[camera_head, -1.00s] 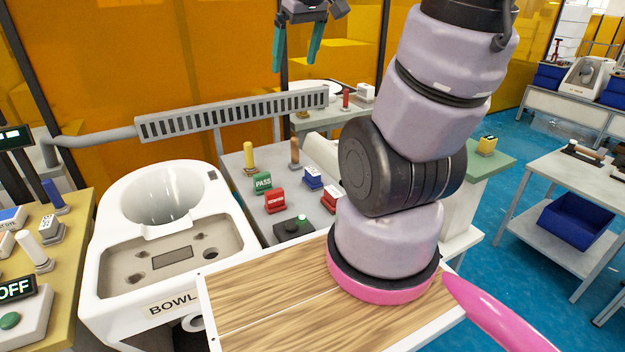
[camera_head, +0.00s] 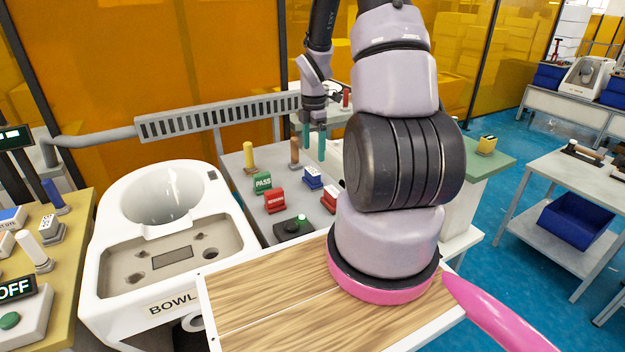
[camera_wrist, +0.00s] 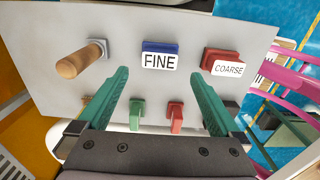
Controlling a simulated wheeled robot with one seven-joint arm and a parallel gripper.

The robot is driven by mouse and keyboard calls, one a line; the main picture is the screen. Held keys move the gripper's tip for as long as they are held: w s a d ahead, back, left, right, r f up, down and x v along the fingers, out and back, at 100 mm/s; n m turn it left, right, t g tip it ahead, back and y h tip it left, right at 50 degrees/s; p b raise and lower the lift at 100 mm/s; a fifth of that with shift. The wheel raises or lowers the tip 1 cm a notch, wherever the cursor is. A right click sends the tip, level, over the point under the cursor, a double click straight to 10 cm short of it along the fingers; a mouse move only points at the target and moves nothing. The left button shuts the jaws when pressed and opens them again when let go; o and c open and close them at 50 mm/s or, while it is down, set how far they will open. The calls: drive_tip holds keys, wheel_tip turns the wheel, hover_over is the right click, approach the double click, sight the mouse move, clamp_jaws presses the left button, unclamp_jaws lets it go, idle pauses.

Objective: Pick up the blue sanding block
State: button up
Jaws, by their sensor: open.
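The blue sanding block (camera_head: 312,177) lies on the grey table in the head view. It shows in the wrist view as a blue block with a white "FINE" label (camera_wrist: 159,56). My gripper (camera_head: 314,158) hangs above the table, close over the block, with its green fingers pointing down. In the wrist view my gripper (camera_wrist: 159,77) is open and empty. The block lies just past the fingertips, centred between them. It is not between the fingers; the exact height gap is hard to tell.
A red "COARSE" block (camera_wrist: 222,62) lies right of the blue one in the wrist view. A wooden-handled tool (camera_wrist: 80,60) stands left. A green "PASS" stamp (camera_head: 263,183) and a red stamp (camera_head: 275,201) are nearby. The white bowl (camera_head: 160,195) stands left.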

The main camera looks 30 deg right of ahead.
sight(313, 170)
wheel_tip(313, 170, down, 9)
drive_tip(key=shift+a+r, duration=0.15)
drive_tip(key=c, duration=1.5)
wheel_tip(313, 170, up, 10)
drive_tip(key=shift+r, duration=0.1)
